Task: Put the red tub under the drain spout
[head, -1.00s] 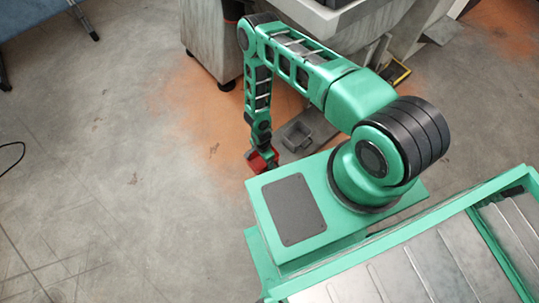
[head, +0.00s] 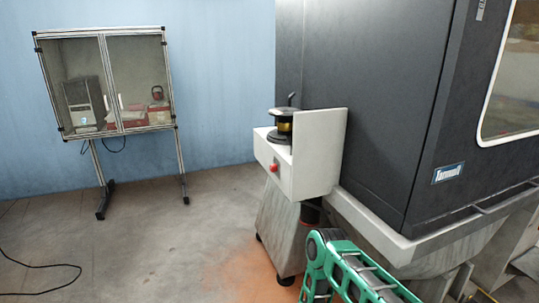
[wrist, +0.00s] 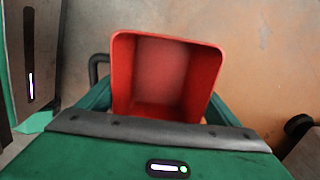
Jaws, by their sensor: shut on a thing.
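The red tub (wrist: 165,75) is an open, square-mouthed box in the middle of the wrist view, and I see into its empty inside. My gripper (wrist: 160,112) is shut on the red tub, with green finger parts at both sides of it. In the head view neither the tub nor my gripper shows, only part of my green arm at the bottom. I cannot make out the drain spout for certain; a dark cylindrical part (head: 312,212) sits below the white box on the machine.
A large dark machine (head: 375,100) on a pale base fills the right. A white box (head: 318,155) with a red button juts from it. A glazed cabinet (head: 105,85) stands by the blue wall. A black cable (head: 45,266) lies left; the floor (head: 160,225) between is clear.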

